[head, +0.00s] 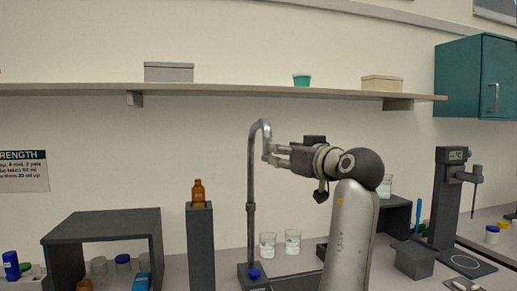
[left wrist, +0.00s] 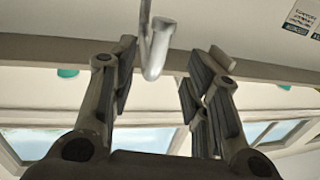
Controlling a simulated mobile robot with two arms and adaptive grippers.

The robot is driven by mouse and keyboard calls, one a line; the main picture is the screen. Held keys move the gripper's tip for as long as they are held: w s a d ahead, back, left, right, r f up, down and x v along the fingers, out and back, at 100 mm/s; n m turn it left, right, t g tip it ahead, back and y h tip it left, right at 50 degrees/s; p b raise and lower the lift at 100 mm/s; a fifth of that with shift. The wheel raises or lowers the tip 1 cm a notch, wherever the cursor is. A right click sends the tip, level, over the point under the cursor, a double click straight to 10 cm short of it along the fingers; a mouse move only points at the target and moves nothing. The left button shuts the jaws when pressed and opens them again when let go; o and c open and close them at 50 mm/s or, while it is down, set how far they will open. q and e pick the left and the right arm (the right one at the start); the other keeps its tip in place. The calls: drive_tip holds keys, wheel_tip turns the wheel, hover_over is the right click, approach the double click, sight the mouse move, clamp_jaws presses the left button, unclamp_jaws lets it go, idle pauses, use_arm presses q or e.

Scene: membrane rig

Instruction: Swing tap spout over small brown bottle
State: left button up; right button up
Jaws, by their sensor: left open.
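The tap is a tall grey pipe (head: 251,205) with a hooked spout (head: 261,126), rising from a dark base with a blue knob (head: 254,273). The spout's end points down, to the right of the pipe. The small brown bottle (head: 198,194) stands upright on a tall dark pillar, left of the tap. My left gripper (head: 272,153) is open at the spout's hanging end. In the left wrist view the spout end (left wrist: 156,55) shows between the two open fingers (left wrist: 160,85), nearer the left finger; contact cannot be told. My right gripper is not seen.
The dark pillar (head: 200,250) stands between the tap and a dark open shelf box (head: 105,221). Two glass beakers (head: 292,241) stand right of the tap. A wall shelf (head: 230,89) runs above. A dark stand instrument (head: 446,200) is at the right.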

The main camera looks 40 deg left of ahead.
sight(267, 148)
use_arm(q)
drive_tip(key=p+x, duration=0.1)
drive_tip(key=x, duration=0.3)
drive_tip(key=p+x, duration=0.2)
drive_tip(key=x, duration=0.2)
drive_tip(key=shift+w+a+r, duration=0.2)
drive_tip(key=shift+a, duration=0.15)
drive_tip(key=shift+w+a, duration=0.15)
drive_tip(key=shift+a, duration=0.15)
drive_tip(key=shift+p, duration=0.3)
drive_tip(key=shift+w+a+f, duration=0.1)
clamp_jaws()
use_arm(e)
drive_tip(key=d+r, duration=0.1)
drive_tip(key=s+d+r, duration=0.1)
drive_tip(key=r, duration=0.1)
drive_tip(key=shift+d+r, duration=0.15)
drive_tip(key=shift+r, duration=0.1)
